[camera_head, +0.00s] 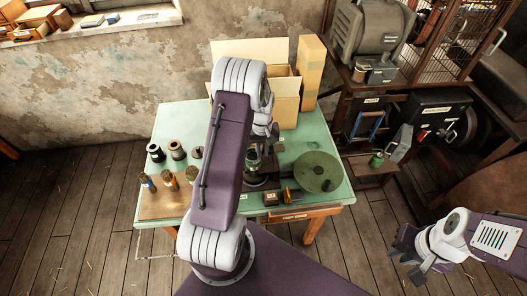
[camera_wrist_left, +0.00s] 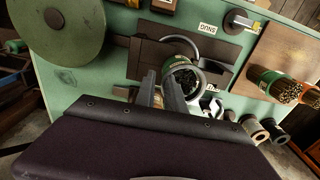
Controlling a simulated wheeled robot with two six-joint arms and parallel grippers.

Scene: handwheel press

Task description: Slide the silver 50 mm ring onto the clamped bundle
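The clamped bundle (camera_wrist_left: 181,72) has a green band and sits in the dark press fixture (camera_wrist_left: 205,48) in the left wrist view. The silver ring (camera_wrist_left: 180,38) shows as a thin bright loop at the bundle's end. Its outline overlaps the bundle; I cannot tell whether it is around it or just above it. My left gripper (camera_wrist_left: 160,88) has its fingers close together at the ring's near side, seemingly gripping its rim. In the head view my left arm hides much of this, and the green bundle (camera_head: 253,160) shows partly. My right gripper (camera_head: 414,258) is open and empty, off the table.
The green table (camera_head: 150,226) carries a large green handwheel (camera_head: 317,172) right of the fixture. Several bundles stand on a wooden board (camera_head: 160,205) at left, with dark spools (camera_head: 176,149) behind. A cardboard box (camera_head: 285,98) stands at the back. A machine bench is at right.

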